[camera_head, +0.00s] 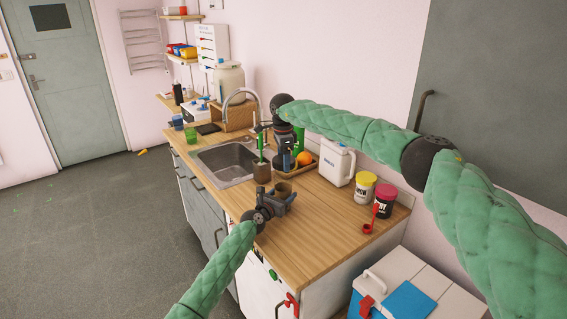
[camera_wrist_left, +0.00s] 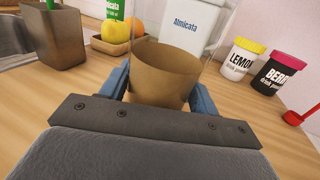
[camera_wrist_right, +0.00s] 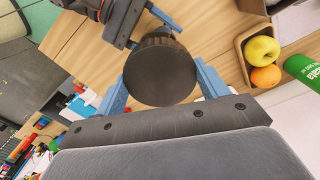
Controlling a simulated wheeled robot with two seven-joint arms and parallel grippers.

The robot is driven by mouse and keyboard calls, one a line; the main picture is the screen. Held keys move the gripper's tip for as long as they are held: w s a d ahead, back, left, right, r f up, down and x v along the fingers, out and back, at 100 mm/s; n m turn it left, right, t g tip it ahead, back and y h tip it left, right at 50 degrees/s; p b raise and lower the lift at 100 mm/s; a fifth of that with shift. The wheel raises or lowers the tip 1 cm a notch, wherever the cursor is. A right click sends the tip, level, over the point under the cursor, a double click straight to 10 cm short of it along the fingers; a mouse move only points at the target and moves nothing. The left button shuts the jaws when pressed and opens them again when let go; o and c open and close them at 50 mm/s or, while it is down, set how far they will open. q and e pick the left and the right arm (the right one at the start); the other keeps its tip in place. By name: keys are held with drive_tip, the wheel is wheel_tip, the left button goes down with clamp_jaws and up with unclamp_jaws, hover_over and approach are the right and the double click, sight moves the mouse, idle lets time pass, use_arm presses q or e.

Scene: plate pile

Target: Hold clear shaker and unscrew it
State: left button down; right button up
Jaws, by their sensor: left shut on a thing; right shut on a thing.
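The clear shaker, brown in its lower part, stands between the fingers of my left gripper (camera_head: 277,199), which is shut on it. In the left wrist view the shaker (camera_wrist_left: 166,72) is upright, and its clear wall runs out of the top of the picture. My right gripper (camera_head: 286,160) is above it, pointing down. In the right wrist view its fingers are shut on a dark, round, ridged lid (camera_wrist_right: 160,74), seen from above, with my left gripper below. I cannot tell whether the lid still touches the shaker.
A brown tumbler (camera_head: 262,171) with a green stick stands left of the shaker, by the sink (camera_head: 226,164). Behind are a fruit tray (camera_wrist_right: 243,62), a white jug (camera_head: 337,164), and yellow-lidded (camera_head: 364,189) and pink-lidded (camera_head: 385,200) tubs. The front counter is clear.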

use_arm(q)
drive_tip(key=shift+c, duration=1.5)
unclamp_jaws()
drive_tip(key=shift+s, duration=0.1)
